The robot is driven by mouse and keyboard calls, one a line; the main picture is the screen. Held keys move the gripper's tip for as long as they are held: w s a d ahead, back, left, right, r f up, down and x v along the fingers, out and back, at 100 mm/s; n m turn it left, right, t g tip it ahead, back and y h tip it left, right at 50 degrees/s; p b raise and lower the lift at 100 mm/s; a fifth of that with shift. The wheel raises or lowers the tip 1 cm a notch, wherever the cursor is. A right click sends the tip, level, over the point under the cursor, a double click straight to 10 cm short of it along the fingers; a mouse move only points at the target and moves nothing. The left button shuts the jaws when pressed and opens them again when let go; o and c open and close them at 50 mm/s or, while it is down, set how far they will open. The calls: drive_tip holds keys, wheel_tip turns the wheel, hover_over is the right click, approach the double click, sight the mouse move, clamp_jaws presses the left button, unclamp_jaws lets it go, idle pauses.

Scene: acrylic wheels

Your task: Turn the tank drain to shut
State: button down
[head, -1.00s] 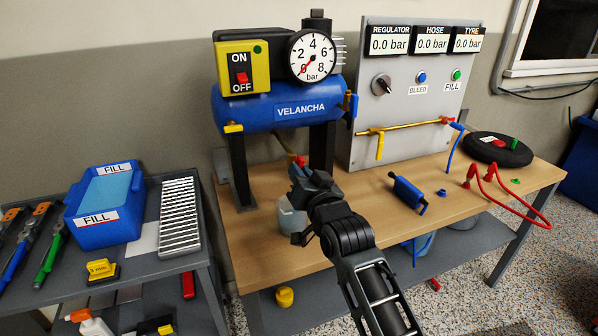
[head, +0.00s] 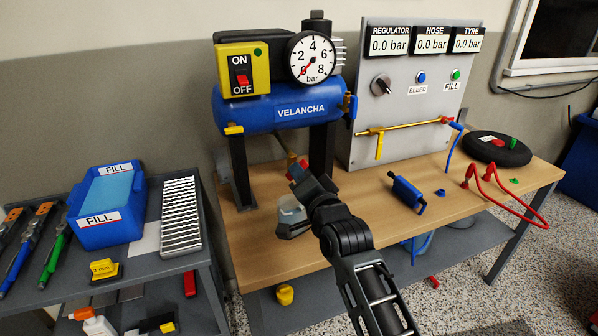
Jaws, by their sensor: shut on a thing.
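The blue tank (head: 260,117), marked VELANCHA, stands on dark legs on the wooden bench. Its drain (head: 289,152) comes down below it as a thin brass-coloured pipe with red at the lower end. My gripper (head: 298,173) is at that lower end, beneath the tank between its legs, and is shut on the drain's handle. The jaws and wrist hide most of the handle, so I cannot tell its exact angle. The tank gauge (head: 312,57) needle points near 0.
A tank leg (head: 322,150) is close on the right. A grey panel (head: 400,100) with a yellow-handled valve stands further right. A blue tool (head: 408,194) lies on the bench.

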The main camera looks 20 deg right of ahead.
drive_tip(key=m+p, duration=0.1)
drive_tip(key=m, duration=0.2)
idle(0.4)
drive_tip(key=m+p, duration=0.3)
drive_tip(key=m, duration=0.1)
drive_tip(key=c, duration=1.6)
unclamp_jaws()
drive_tip(key=o, duration=0.6)
